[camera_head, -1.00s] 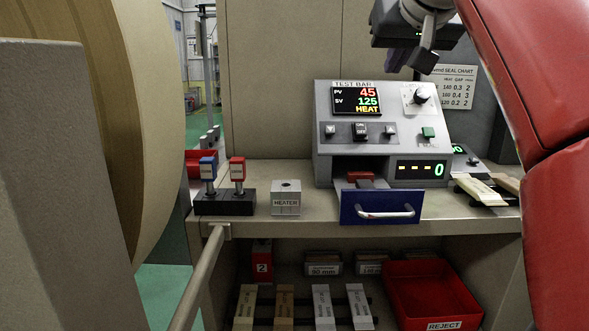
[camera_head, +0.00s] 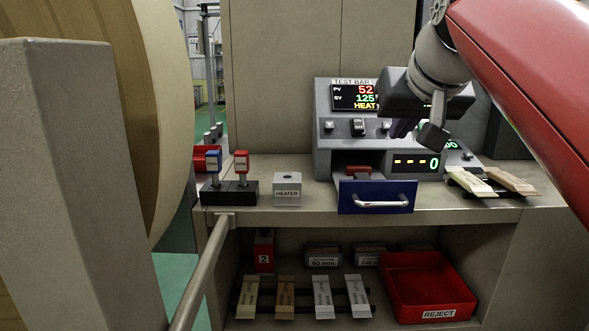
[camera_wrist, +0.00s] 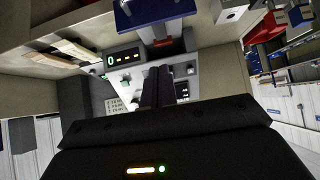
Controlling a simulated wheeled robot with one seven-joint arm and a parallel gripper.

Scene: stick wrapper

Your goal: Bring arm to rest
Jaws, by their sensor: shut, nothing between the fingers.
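My gripper (camera_head: 399,129) hangs in front of the right part of the grey test bar machine (camera_head: 322,128), partly covering its panel. Its dark fingers (camera_wrist: 157,86) are together and empty in the wrist view. My red arm reaches in from the upper right. The machine's display (camera_head: 354,95) reads PV 52, SV 125 and HEAT. The machine's lower counter (camera_head: 416,162) shows 0. The blue drawer (camera_head: 376,196) stands out at the front of the machine, with a red piece (camera_head: 358,171) behind its front. The drawer also shows upside down in the wrist view (camera_wrist: 155,10).
On the counter (camera_head: 430,205) stand a HEATER block (camera_head: 288,190) and a black base (camera_head: 229,193) with blue and red tagged levers. Wrapped sticks (camera_head: 511,180) lie at right. The shelf below holds a red REJECT bin (camera_head: 428,290) and several sticks (camera_head: 323,297). A large roll (camera_head: 165,90) stands at left.

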